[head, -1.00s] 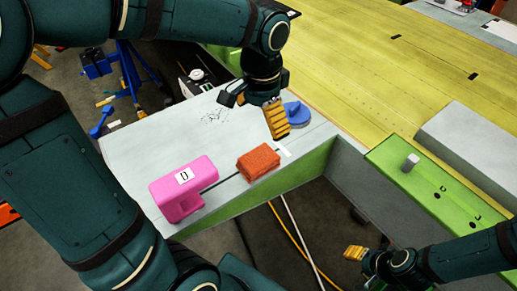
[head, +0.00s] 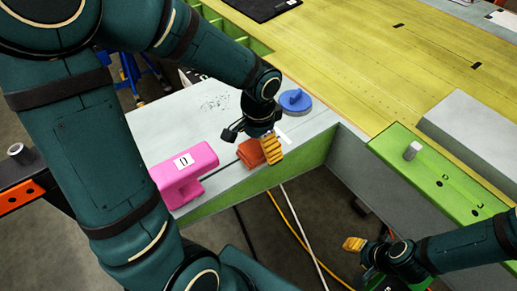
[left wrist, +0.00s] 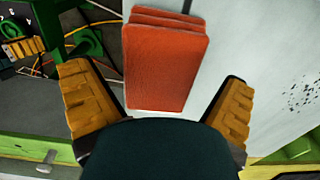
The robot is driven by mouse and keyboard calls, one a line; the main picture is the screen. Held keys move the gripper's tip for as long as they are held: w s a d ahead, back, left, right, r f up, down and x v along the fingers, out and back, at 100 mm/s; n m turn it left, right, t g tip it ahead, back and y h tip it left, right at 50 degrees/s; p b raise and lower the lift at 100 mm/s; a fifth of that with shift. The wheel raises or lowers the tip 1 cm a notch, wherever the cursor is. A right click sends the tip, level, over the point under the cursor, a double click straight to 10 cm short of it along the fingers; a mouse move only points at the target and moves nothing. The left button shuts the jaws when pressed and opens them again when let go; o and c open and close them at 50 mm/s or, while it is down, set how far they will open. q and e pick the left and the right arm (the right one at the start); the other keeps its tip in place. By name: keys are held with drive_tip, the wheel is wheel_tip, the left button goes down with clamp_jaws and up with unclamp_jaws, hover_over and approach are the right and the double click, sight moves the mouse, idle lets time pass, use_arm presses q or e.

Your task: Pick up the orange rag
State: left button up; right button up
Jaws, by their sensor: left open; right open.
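The orange rag (head: 251,153) is a folded stack lying on the grey work surface near its green front edge. In the head view my left gripper (head: 256,142) is over the rag and partly hides it. In the left wrist view the rag (left wrist: 165,60) shows ahead of and between the two yellow fingers of my left gripper (left wrist: 158,105), which stand apart with nothing between the pads. My right gripper (head: 362,256) is open and empty at lower right, away from the rag; only part of its fingers shows.
A pink block marked D (head: 184,174) stands left of the rag. A blue round object with a knob (head: 295,103) lies behind it. A green plate with a grey peg (head: 425,170) is at right. The grey surface (head: 170,125) behind the pink block is clear.

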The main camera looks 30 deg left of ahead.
sight(259, 145)
use_arm(q)
drive_tip(key=shift+f, duration=0.45)
drive_tip(key=c, duration=1.2)
drive_tip(key=shift+o, duration=0.2)
drive_tip(key=shift+r, duration=0.1)
wheel_tip(259, 145, up, 10)
drive_tip(key=shift+f+p, duration=0.1)
drive_tip(key=shift+p, duration=0.6)
